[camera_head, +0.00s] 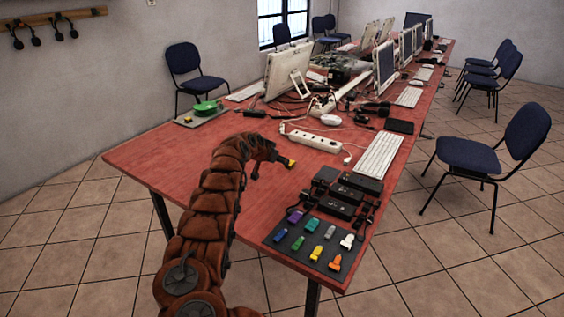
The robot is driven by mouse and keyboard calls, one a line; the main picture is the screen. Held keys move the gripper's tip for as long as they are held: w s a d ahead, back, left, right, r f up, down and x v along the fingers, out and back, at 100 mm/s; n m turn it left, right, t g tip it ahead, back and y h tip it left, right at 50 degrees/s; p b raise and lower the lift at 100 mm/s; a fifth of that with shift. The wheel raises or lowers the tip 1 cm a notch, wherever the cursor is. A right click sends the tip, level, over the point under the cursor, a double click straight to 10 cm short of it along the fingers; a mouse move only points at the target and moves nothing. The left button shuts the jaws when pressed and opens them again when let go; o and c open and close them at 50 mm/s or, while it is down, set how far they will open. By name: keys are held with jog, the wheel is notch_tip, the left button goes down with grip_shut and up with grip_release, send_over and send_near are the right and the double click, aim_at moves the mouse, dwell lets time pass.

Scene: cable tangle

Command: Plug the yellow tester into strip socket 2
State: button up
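A dark mat (279,250) at the near right corner of the red table holds two rows of small coloured testers.
Black adapters (345,195) with cables sit just behind the mat. A white keyboard (380,154) lies right of the strip. Monitors and tangled cables fill the table farther back. The near left tabletop is clear.

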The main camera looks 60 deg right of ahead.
jog(key=shift+x, duration=1.85)
jog(key=b+x, duration=0.1)
jog(key=x, duration=0.2)
jog(key=shift+s+f, duration=0.1)
jog(key=shift+f, duration=0.15)
jog(key=shift+b+x, duration=0.5)
jog(key=shift+x, duration=0.35)
jog(key=shift+d+r, duration=0.1)
grip_shut()
jog(key=shift+r+p, duration=0.3)
jog(key=shift+r, duration=3.25)
